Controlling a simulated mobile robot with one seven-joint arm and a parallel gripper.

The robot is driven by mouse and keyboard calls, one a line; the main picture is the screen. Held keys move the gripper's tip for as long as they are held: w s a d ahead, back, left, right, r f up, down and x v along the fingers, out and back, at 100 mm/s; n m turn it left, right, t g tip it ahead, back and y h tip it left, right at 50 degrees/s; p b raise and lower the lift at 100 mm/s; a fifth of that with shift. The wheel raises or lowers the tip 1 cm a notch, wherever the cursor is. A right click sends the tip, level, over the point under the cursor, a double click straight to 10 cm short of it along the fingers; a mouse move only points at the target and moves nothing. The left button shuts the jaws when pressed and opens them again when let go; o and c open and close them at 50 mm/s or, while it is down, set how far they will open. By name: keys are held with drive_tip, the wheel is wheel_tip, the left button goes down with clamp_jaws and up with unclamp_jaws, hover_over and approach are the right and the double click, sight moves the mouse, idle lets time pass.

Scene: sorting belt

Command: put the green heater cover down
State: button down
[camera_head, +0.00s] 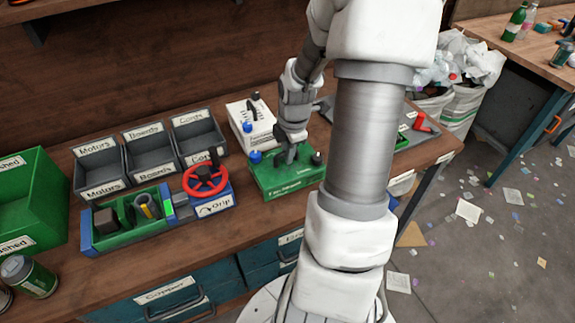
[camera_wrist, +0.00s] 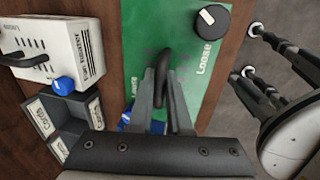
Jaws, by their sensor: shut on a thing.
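The green heater cover (camera_head: 284,182) is a flat green box with a black handle, a blue knob and a black knob. It is at the middle of the bench in the head view. In the wrist view its green top (camera_wrist: 185,22) fills the centre, with "Loose" lettering. My gripper (camera_head: 290,155) is above the cover with its fingers pointing down. The fingers (camera_wrist: 165,88) are shut on the black handle (camera_wrist: 165,58). The cover's underside is hidden, so I cannot tell whether it touches the bench.
A white heater box (camera_head: 251,118) stands just behind the cover. Grey bins (camera_head: 145,152) for motors, boards and cords are to the left. A red wheel on a blue base (camera_head: 215,200) stands close left. A green bin (camera_head: 45,210) is far left. A red-handled tool (camera_head: 421,122) lies right.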

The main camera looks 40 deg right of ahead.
sight(291, 168)
drive_tip(key=shift+f+b, duration=0.6)
drive_tip(key=shift+f, duration=1.4)
drive_tip(key=shift+f, duration=0.15)
drive_tip(key=c, duration=0.9)
unclamp_jaws()
drive_tip(key=shift+o, duration=0.2)
wheel_tip(291, 168, up, 12)
drive_tip(key=s+p, duration=0.2)
drive_tip(key=p, duration=0.1)
drive_tip(key=shift+s+a+p, duration=0.15)
drive_tip(key=shift+a+p, duration=0.1)
drive_tip(key=shift+p, duration=0.15)
drive_tip(key=shift+a, duration=0.1)
